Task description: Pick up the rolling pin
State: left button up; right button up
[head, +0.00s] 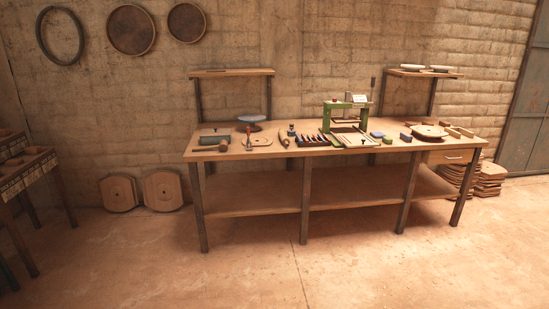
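The wooden workbench (340,193) stands against the wall, some way in front of me. Two things on its top could be the rolling pin, too small to tell which. One is a light wooden, elongated piece (289,161) lying near the front edge, left of the small tools. The other is a grey-green cylinder with a wooden end (213,141) at the bench's left end. Neither of my grippers is in view.
A dark rack (22,180) stands at the left edge. Stacked boards (490,178) lie right of the bench. The floor (250,265) in front is clear.

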aim_at(285, 140)
jog(key=i, duration=1.1)
jog(key=i+u, duration=0.1)
jog(key=i, duration=0.95)
jog(key=i+l, duration=0.2)
jog(key=i, duration=0.9)
jog(key=i+l, duration=0.1)
jog(key=i, duration=0.95)
jog(key=j+u, duration=0.05)
